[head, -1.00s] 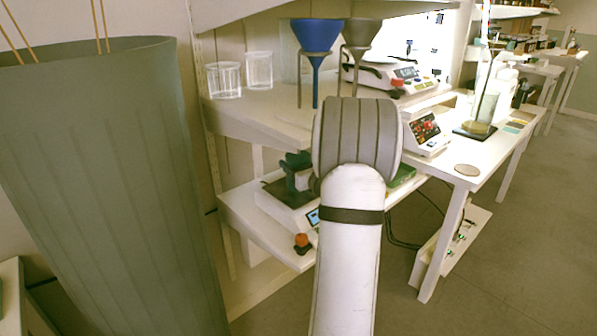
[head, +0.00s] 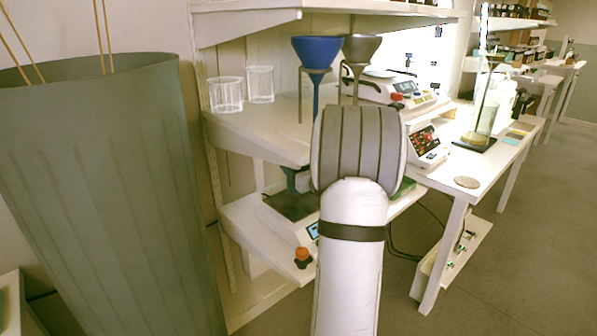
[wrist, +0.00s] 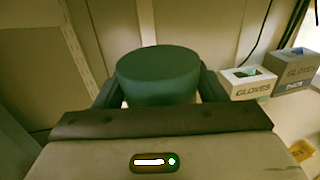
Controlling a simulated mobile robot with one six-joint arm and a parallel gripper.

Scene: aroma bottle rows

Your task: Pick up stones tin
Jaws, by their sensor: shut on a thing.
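A round dark green tin (wrist: 158,72) with a smooth flat top shows in the wrist view. My gripper (wrist: 160,88) is shut on it, one finger on each side. Its lower part is hidden behind the gripper body, and no label shows. In the head view my arm hides most of the gripper. A dark green piece (head: 292,181) shows at the arm's left edge, above the lower shelf; I cannot tell whether it is the tin or a finger.
A lab scale (head: 292,208) sits on the lower shelf (head: 245,228). A blue funnel (head: 316,50), a grey funnel (head: 360,47) and glass beakers (head: 227,94) stand above. A large grey-green bin (head: 100,190) is at left. Glove boxes (wrist: 248,82) show in the wrist view. The right floor is clear.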

